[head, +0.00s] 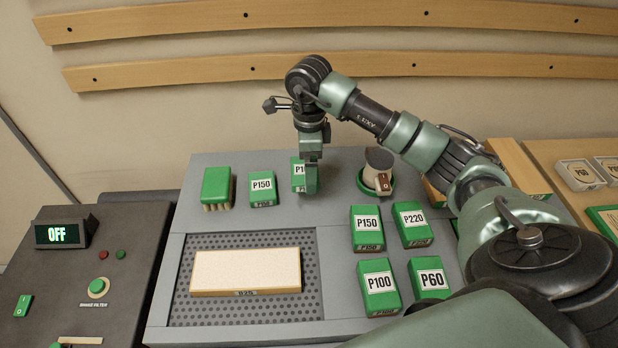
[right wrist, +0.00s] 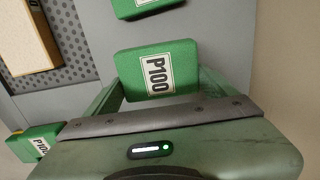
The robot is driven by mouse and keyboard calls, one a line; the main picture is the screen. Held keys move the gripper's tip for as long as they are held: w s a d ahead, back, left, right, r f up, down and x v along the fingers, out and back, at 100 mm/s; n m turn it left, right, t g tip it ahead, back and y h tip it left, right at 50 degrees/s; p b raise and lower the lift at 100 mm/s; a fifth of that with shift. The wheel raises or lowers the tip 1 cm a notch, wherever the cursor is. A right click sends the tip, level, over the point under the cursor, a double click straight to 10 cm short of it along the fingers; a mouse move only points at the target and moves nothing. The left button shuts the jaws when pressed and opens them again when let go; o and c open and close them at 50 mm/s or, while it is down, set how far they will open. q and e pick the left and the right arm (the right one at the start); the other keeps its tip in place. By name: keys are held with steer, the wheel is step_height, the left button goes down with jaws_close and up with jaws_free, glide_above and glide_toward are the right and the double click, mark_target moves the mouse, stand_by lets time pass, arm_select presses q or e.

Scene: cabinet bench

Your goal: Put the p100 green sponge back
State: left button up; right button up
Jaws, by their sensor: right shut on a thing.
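A green P100 sponge (right wrist: 158,75) with a white label sits between the two fingers of my right gripper (right wrist: 160,92), which is shut on it. In the head view my right gripper (head: 309,178) is at the back of the grey bench, pointing down, and partly covers this sponge (head: 298,172). I cannot tell whether the sponge touches the bench top. It is right of a green P150 sponge (head: 262,188). Another green P100 sponge (head: 379,287) lies at the front right. My left gripper is not in view.
More green sponges, P150 (head: 366,228), P220 (head: 412,224) and P60 (head: 430,278), lie at the right. A brush (head: 216,187) stands back left. A round tool (head: 378,170) is right of my gripper. A wooden block (head: 246,271) lies on perforated grey mesh (head: 315,300).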

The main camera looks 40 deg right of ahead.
step_height(320, 180, down, 4)
steer(key=shift+r+p, duration=0.1)
steer(key=shift+p, duration=0.25)
steer(key=shift+f, duration=0.3)
steer(key=shift+f, duration=0.1)
steer(key=o, duration=1.1)
steer(key=shift+o, duration=0.2)
step_height(320, 180, up, 12)
steer(key=shift+r+b, duration=0.15)
steer(key=shift+b, duration=0.95)
